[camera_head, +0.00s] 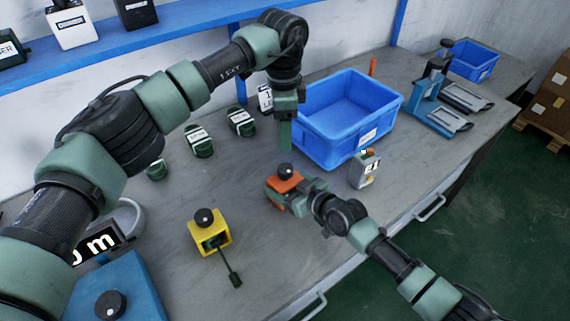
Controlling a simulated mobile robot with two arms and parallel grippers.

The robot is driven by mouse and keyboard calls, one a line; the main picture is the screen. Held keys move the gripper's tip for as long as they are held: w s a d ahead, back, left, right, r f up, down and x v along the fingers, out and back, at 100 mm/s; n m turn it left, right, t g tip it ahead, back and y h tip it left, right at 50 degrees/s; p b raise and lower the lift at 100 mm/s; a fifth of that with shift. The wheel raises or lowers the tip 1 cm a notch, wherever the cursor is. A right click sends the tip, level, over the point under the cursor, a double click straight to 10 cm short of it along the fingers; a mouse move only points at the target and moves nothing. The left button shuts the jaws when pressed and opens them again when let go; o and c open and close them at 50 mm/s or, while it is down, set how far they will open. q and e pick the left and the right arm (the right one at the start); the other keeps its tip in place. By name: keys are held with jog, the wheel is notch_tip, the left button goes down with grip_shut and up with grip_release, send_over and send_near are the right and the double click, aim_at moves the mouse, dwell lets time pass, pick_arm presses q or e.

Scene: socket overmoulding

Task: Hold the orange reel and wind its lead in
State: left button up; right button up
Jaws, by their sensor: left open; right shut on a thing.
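The orange reel (286,185) stands on the grey bench in front of the large blue bin, with a black knob (284,170) on its top. My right gripper (283,194) is shut on the orange reel from the front right. My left gripper (285,138) is open and points down behind and above the reel, apart from the knob, beside the bin's left wall. The reel's lead cannot be made out; the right gripper and arm cover part of the reel.
A yellow reel (203,238) with its lead and plug out sits front left. A blue box (118,285) with a knob is nearer. The large blue bin (325,146), a small grey device (363,170) and several green items stand around. The bench between the yellow and orange reels is clear.

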aim_at(285, 168)
pick_arm(q)
jog(key=shift+n, duration=0.8)
notch_tip(285, 168, down, 12)
jog(key=shift+d+r, duration=0.1)
grip_shut()
